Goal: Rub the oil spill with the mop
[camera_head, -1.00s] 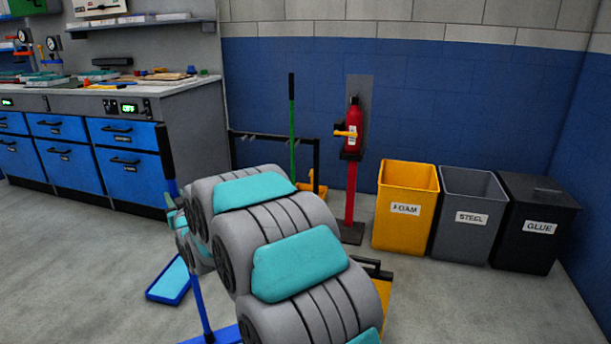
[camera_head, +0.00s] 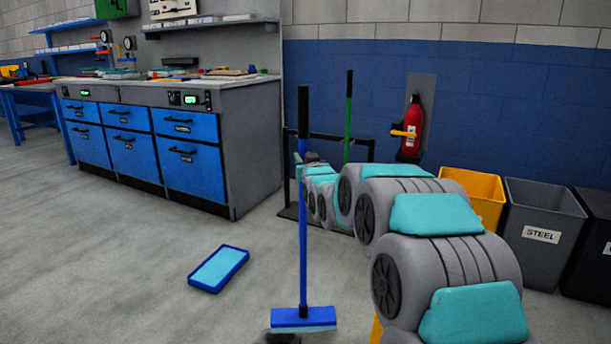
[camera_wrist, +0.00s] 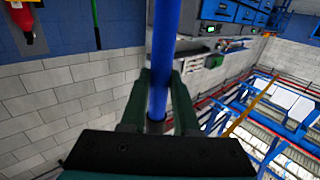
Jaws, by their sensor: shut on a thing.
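The mop (camera_head: 303,230) has a blue pole with a black upper end and a wide blue head with a pale lower edge. It stands nearly upright, with its head low near the floor at the bottom of the head view. My gripper (camera_head: 306,162) is shut around the upper pole. In the wrist view, the dark green fingers of my gripper (camera_wrist: 158,85) clasp the blue pole (camera_wrist: 163,45). A small dark patch (camera_head: 283,338), perhaps the oil spill, shows at the bottom edge by the mop head's left end. I cannot tell whether they touch.
A shallow blue tray (camera_head: 218,268) lies on the floor left of the mop. A workbench with blue drawers (camera_head: 190,165) stands behind. A rack with a green-handled tool (camera_head: 348,110), a fire extinguisher (camera_head: 412,128) and several bins (camera_head: 540,235) line the wall. Floor at left is clear.

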